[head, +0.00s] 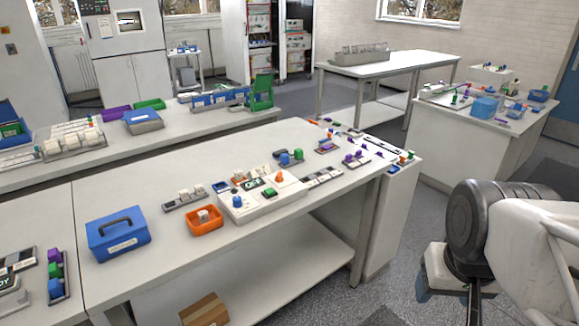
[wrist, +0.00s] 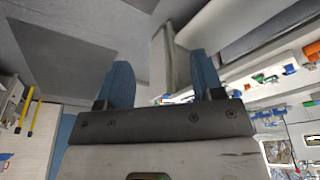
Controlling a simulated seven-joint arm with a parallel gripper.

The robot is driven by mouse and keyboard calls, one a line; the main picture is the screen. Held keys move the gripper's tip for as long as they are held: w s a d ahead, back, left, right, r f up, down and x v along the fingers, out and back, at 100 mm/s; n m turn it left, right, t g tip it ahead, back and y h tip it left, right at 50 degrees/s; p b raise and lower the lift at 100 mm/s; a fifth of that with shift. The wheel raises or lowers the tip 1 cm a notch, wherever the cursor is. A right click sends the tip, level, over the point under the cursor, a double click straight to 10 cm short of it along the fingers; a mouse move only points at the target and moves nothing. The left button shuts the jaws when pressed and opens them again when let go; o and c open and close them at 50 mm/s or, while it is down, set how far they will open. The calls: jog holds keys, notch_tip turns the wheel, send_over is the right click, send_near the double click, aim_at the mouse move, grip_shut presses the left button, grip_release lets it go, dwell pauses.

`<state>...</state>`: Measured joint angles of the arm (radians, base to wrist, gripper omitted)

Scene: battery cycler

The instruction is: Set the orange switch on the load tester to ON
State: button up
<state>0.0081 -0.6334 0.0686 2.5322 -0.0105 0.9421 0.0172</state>
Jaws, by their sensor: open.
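A white console that looks like the load tester (head: 250,211) sits on the middle bench. It carries a small dark display, a blue knob (head: 237,201), a green part (head: 269,192) and a small orange part (head: 278,177) that may be the switch. Its setting is too small to read. In the wrist view my gripper (wrist: 164,80) is open and empty, its two blue fingers wide apart above the floor. In the head view my arm is at the lower right, well away from the console. The console cannot be made out for certain in the wrist view.
An orange bin (head: 205,228) and a blue case (head: 117,240) stand left of the console. Small coloured parts (head: 355,159) crowd the bench's right end. A cardboard box (head: 205,310) lies on the lower shelf. Open floor lies between the bench and my arm.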

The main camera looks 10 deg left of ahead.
jog(key=shift+w+r, duration=0.1)
jog(key=shift+w, duration=0.1)
jog(key=c, duration=0.7)
jog(key=shift+w+a+r, duration=0.15)
jog(key=shift+w+a, duration=0.1)
jog(key=shift+w, duration=0.3)
grip_shut()
jog(key=w+a+r+g+y, duration=0.1)
jog(key=w+a+y, duration=0.3)
jog(key=w, duration=0.9)
jog(key=w+a+g+y, duration=0.1)
jog(key=w+a, duration=0.5)
jog(key=w, duration=0.8)
jog(key=w+a+f+y, duration=0.1)
jog(key=w+a+f, duration=0.2)
jog(key=w, duration=0.6)
jog(key=w+a+f+y, duration=0.2)
jog(key=w+a+f, duration=0.2)
jog(key=w, duration=0.5)
jog(key=w+a+f+y, duration=0.1)
jog(key=w+a+f, duration=0.3)
jog(key=w, duration=0.5)
jog(key=shift+w+a+f+m+y, duration=0.2)
jog(key=shift+w+f+m+y, duration=0.15)
jog(key=shift+f, duration=0.55)
